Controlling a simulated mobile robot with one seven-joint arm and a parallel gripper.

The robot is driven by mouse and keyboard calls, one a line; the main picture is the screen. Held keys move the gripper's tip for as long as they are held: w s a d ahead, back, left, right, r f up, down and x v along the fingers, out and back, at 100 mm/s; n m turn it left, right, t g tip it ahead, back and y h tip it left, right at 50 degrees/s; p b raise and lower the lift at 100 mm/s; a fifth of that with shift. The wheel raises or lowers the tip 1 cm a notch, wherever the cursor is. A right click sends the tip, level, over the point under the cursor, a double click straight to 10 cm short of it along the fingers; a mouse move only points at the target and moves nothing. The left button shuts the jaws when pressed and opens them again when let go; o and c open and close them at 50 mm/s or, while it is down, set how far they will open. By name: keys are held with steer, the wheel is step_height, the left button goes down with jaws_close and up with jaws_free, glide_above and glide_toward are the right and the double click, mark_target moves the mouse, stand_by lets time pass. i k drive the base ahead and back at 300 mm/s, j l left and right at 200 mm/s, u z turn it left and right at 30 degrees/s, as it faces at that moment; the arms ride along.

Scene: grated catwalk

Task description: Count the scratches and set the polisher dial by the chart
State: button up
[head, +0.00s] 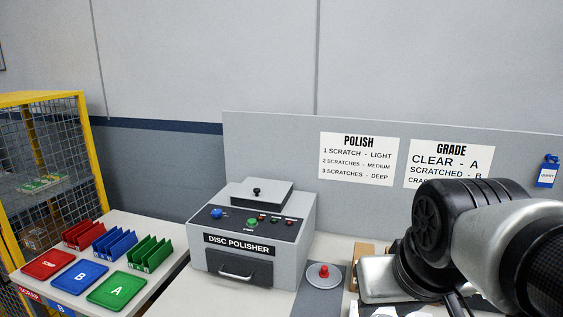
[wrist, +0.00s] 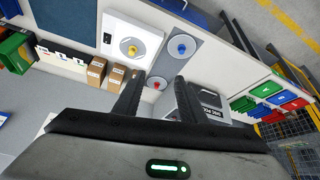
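The grey disc polisher (head: 240,262) stands on the bench in the head view, with a blue knob (head: 216,213), a green knob (head: 253,221) and small red controls on its sloped panel. Dial markings are too small to read. The POLISH chart (head: 358,158) on the back panel reads 1 scratch light, 2 scratches medium, 3 scratches deep. In the wrist view my gripper (wrist: 155,85) is open and empty above the bench, its fingers apart. The polisher (wrist: 207,97) shows beside the right finger, partly hidden by it. I cannot make out any scratched disc.
Red, blue and green trays (head: 117,290) and racks stand at left by a yellow cage (head: 40,150). A GRADE chart (head: 448,160) is partly behind my arm. Cardboard boxes (wrist: 96,73) stand on the bench.

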mark_target(216, 213)
steer(key=i+j, duration=0.1)
steer(key=j, duration=0.35)
steer(key=i+j, duration=0.1)
steer(key=j, duration=0.4)
steer(key=i+j+z, duration=0.1)
steer(key=j, duration=0.35)
steer(key=i+j, duration=0.15)
steer(key=j, duration=0.35)
steer(key=i+j, duration=0.1)
steer(key=j, duration=0.85)
steer(key=i+z, duration=0.05)
steer(key=i, duration=0.05)
